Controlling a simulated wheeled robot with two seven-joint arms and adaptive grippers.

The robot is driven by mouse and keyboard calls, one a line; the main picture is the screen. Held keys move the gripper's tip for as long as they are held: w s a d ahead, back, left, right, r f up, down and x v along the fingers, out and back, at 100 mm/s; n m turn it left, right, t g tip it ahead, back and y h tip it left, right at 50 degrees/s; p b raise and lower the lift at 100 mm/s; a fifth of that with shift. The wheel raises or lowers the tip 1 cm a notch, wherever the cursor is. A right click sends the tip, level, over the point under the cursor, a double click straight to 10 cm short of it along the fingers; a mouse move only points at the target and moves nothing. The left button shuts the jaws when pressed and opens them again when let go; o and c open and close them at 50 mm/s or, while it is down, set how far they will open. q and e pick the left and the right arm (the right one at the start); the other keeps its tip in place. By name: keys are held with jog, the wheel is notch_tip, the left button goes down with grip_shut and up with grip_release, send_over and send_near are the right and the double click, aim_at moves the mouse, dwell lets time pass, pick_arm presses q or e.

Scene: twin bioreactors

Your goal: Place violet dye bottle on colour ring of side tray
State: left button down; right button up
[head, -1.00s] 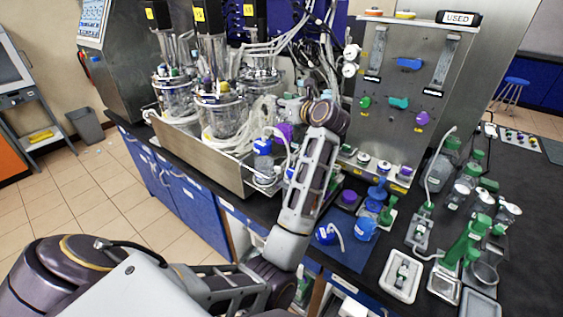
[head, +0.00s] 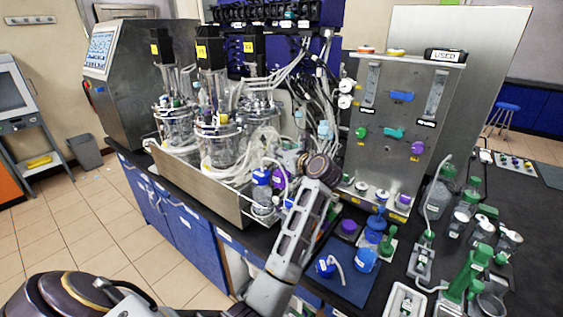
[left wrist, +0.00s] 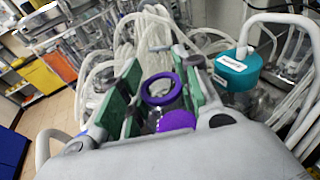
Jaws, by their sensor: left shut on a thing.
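My left gripper (left wrist: 160,84) has green pads and is shut on the violet dye bottle. The bottle's violet ring-shaped part (left wrist: 161,88) and a rounded violet part (left wrist: 177,121) show between the fingers in the left wrist view. In the head view my left wrist hides most of the gripper, and a little violet (head: 278,177) shows left of it. The side tray (head: 262,222) is at the near right end of the metal reactor trough, with a blue-capped bottle (head: 262,190) on it. My arm covers its right part, and I cannot make out the violet colour ring.
A teal-capped bottle (left wrist: 239,70) with a tube stands close right of the gripper in the left wrist view. Glass reactors (head: 218,145) and loose white tubing are behind. A blue mat (head: 345,283) with blue bottles and crowded green-capped glassware lie to the right.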

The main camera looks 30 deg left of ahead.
aim_at(282, 169)
jog(key=shift+w, duration=0.1)
pick_arm(q)
jog(key=shift+f, duration=1.85)
pick_arm(e)
jog(key=shift+a+r, duration=0.2)
jog(key=shift+a, duration=0.2)
pick_arm(q)
jog(key=shift+f, duration=0.1)
pick_arm(e)
jog(key=shift+f, duration=0.15)
